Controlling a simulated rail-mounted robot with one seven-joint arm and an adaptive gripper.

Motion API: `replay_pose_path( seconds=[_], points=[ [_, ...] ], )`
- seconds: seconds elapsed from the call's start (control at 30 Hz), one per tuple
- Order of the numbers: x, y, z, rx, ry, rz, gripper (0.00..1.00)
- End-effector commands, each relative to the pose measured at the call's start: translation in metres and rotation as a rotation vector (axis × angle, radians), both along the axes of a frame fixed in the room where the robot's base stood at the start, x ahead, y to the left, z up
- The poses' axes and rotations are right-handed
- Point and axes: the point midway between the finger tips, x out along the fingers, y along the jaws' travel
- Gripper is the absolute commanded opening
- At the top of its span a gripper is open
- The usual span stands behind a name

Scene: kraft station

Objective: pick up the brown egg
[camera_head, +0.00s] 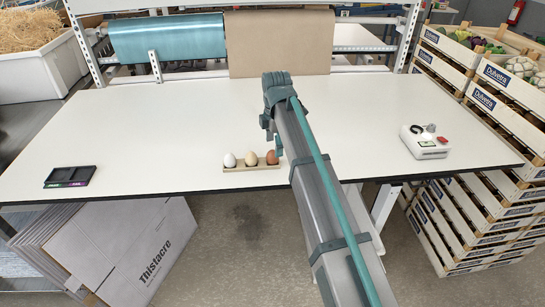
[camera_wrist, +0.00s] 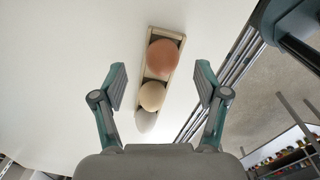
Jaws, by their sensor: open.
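The brown egg (camera_head: 272,157) sits at the right end of a small wooden holder (camera_head: 237,166) near the table's front edge. A cream egg (camera_head: 251,159) and a white egg (camera_head: 230,160) stand to its left in the same holder. In the wrist view the brown egg (camera_wrist: 163,55) is farthest up, above the cream egg (camera_wrist: 152,95) and the white egg (camera_wrist: 146,121). My gripper (camera_wrist: 161,83) is open and empty over the holder, its fingers apart on either side of the row. In the head view my arm hides most of my gripper.
The white table (camera_head: 170,125) is mostly clear. A dark tray (camera_head: 70,177) lies at its left front, and a white device (camera_head: 424,142) stands at the right. Brown paper (camera_head: 278,43) and a teal roll (camera_head: 166,38) are at the back. Slatted crates (camera_head: 470,215) stand right of the table.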

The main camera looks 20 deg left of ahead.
Motion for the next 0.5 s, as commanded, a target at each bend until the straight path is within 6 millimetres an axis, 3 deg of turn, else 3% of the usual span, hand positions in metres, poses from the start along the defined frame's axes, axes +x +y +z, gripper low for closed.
replay_pose_path(
  seconds=[0.3,0.5],
  points=[
    [-0.003,0.001,-0.036,-0.001,0.002,0.000,0.73],
    [-0.003,0.001,-0.047,-0.001,0.001,0.000,0.73]
  ],
)
